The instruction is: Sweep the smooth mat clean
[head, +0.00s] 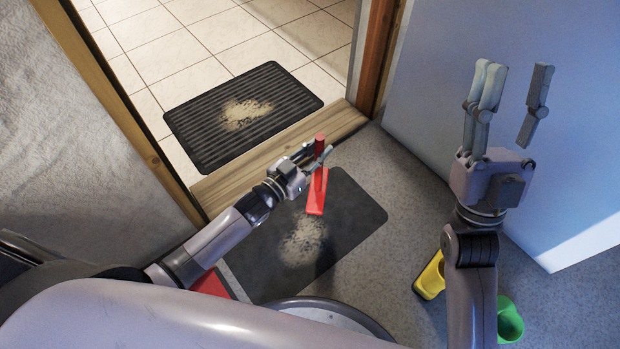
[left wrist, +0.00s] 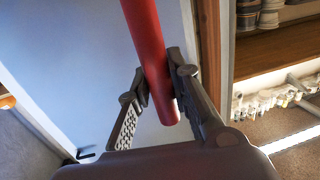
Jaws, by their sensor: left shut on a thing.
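The smooth mat (head: 352,205) lies on the near side of the threshold, with a pale patch of dirt (head: 304,241) on its middle. A ribbed mat (head: 195,147) lies beyond the threshold, with another dirt patch (head: 246,113). My left gripper (head: 318,155) is shut on the handle of a red brush (head: 317,192). The brush hangs over the smooth mat's far part, beyond the dirt; whether it touches the mat is unclear. The red handle (left wrist: 152,60) shows between the fingers in the left wrist view. My right gripper (head: 512,105) is open, empty and raised at the right.
A wooden threshold (head: 235,180) separates the two mats. A red object (head: 212,284) lies at the smooth mat's left edge, partly hidden by my arm. A yellow item (head: 430,277) and a green container (head: 509,322) stand at the lower right, near a pale panel (head: 575,160).

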